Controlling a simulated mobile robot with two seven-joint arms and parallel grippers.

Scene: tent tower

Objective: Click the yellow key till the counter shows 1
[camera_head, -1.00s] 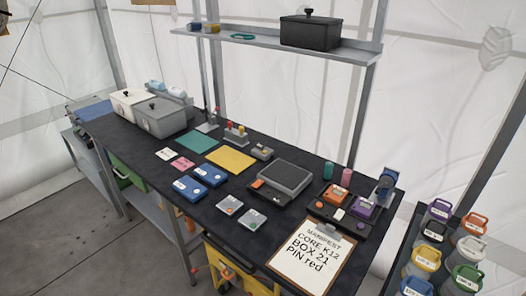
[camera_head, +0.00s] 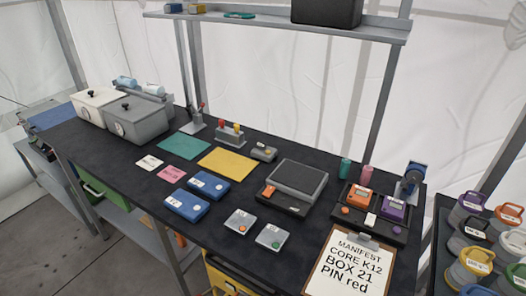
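A small grey device (camera_head: 264,153) sits on the dark table beyond the yellow mat and left of the black unit. It has a small yellowish spot on top that may be the yellow key; it is too small to be sure. Any counter digits on it cannot be read. Behind it, a grey stand (camera_head: 230,134) carries a red and a yellow knob. Neither of my grippers shows in the head view.
On the dark table (camera_head: 130,175) are a yellow mat (camera_head: 227,162), a green mat (camera_head: 184,146), blue boxes (camera_head: 186,206), grey button boxes (camera_head: 240,221), a black unit with a grey plate (camera_head: 298,178), orange and purple modules (camera_head: 392,209), and a manifest clipboard (camera_head: 348,265). Lidded jars (camera_head: 470,266) stand at right.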

